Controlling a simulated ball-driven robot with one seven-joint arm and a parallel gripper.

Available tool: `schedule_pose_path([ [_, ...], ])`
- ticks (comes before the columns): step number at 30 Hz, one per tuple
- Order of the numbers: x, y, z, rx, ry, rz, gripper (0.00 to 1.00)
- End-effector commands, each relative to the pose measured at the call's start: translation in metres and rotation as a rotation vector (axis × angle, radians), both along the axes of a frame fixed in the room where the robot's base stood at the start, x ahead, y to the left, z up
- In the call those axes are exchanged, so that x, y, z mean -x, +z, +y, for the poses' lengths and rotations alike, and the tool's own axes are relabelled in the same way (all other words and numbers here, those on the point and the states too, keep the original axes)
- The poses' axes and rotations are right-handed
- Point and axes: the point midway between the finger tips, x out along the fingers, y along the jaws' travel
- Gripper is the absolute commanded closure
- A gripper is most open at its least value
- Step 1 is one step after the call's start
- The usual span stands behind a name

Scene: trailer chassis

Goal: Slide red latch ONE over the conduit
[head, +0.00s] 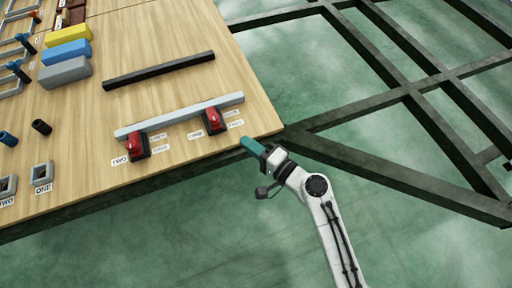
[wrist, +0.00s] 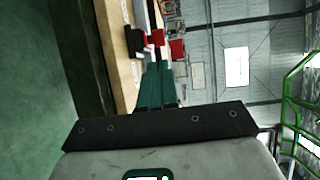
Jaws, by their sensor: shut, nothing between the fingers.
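Red latch ONE (head: 211,118) sits on a dark base by the right end of the pale grey conduit (head: 180,115) on the wooden board. Its label ONE is to its left. A second red latch, TWO (head: 135,145), is near the conduit's left end. My gripper (head: 243,140) has teal fingers, shut and empty, just right of latch ONE at the board's front edge, apart from it. In the wrist view the fingers (wrist: 158,66) lie together, and red parts (wrist: 178,49) and a dark block (wrist: 135,42) show beyond their tips; I cannot tell which latch each belongs to.
A black bar (head: 160,70) lies behind the conduit. Yellow (head: 67,34), blue (head: 66,52) and grey (head: 65,72) blocks stand at the left, with square sockets (head: 42,173) nearer the front. Dark chassis beams (head: 400,180) extend right. The space in front of the board is open.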

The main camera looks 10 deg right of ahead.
Motion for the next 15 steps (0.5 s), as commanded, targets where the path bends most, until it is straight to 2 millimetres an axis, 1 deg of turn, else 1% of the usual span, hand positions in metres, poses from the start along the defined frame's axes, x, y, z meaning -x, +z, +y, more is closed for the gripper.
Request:
schedule_pose_path([
  [1,-0.008,-0.001,0.009,-0.001,0.004,-0.003,1.0],
  [9,-0.045,-0.003,0.043,-0.001,0.003,-0.001,1.0],
  [15,-0.062,-0.004,0.058,-0.001,0.0,0.001,1.0],
])
